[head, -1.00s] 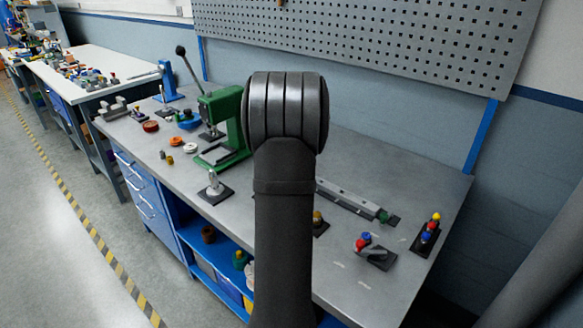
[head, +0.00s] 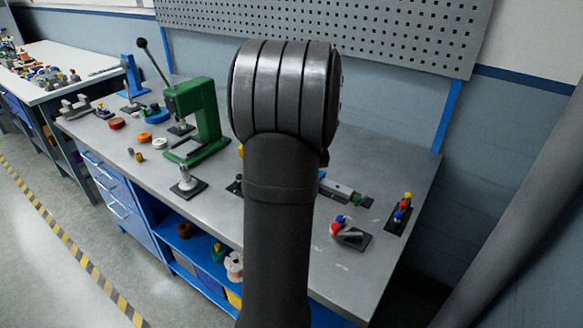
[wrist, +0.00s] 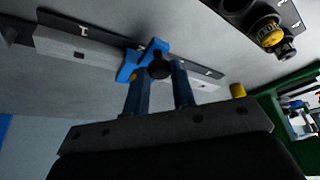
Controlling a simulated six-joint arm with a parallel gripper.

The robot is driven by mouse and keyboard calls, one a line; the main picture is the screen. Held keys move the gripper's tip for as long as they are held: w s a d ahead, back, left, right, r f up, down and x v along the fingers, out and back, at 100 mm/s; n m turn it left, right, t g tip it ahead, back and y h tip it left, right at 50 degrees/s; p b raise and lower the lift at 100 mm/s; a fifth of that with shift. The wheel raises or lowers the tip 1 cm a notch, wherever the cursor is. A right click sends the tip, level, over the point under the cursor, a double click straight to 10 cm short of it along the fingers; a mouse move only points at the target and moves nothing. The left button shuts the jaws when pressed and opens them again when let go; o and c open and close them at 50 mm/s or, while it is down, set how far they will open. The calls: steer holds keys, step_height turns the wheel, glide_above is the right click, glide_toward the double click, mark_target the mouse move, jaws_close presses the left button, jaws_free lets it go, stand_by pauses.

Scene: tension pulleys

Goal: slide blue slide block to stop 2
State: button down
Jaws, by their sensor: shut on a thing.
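The blue slide block (wrist: 132,66) sits on the pale slide rail (wrist: 80,48) in the wrist view, with a dark round knob (wrist: 159,69) on its near side. My gripper (wrist: 162,78) is shut on the block at this knob, one finger on each side. The dark strip along the rail carries white stop marks; one mark (wrist: 83,30) is left of the block and others are right of it, too small to read surely.
A green press (head: 205,115) stands left of my arm. A small clamp (head: 187,183) is on the bench in front of it. A base with red and blue knobs (head: 350,237) and a base with coloured buttons (head: 400,214) stand to the right.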

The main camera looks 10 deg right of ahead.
steer(key=shift+s+d, duration=0.2)
steer(key=shift+s, duration=0.05)
steer(key=c, duration=1.2)
jaws_free()
steer(key=shift+c, duration=0.2)
steer(key=v, duration=1.7)
steer(key=shift+r, duration=0.25)
